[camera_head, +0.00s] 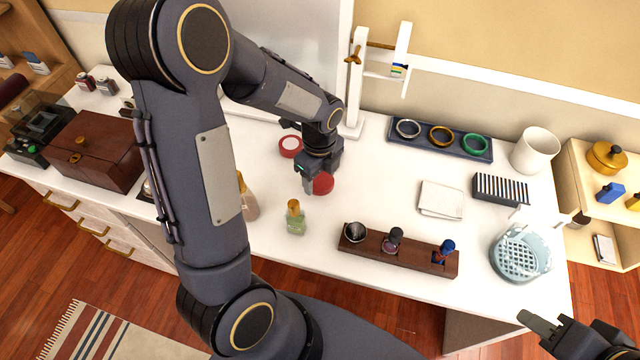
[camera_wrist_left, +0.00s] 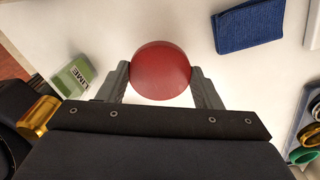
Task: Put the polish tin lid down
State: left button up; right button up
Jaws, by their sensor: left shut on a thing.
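The red polish tin lid (camera_head: 323,184) is a round disc at the middle of the white counter in the head view. My left gripper (camera_head: 312,181) is shut on it. In the left wrist view the lid (camera_wrist_left: 161,70) sits between the two fingertips, which touch its sides. I cannot tell whether the lid touches the counter. A red round tin (camera_head: 290,146) with a pale top stands behind the gripper. My right gripper (camera_head: 541,326) is only partly in view at the lower right, away from the lid, and its opening is not clear.
A green bottle (camera_head: 295,218) with a gold cap stands in front of the lid. A wooden holder (camera_head: 405,257) with several items lies to the right. A white folded cloth (camera_head: 440,200) and a blue ring tray (camera_head: 455,151) are further right. Bare counter separates the lid from the cloth.

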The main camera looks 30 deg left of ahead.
aim_at(319, 180)
pick_arm(q)
jog(key=shift+f, duration=1.8)
jog(key=shift+f, duration=0.1)
jog(key=shift+f+b, duration=0.15)
jog(key=shift+b, duration=0.2)
jog(key=o, duration=0.9)
jog(key=shift+o, duration=0.2)
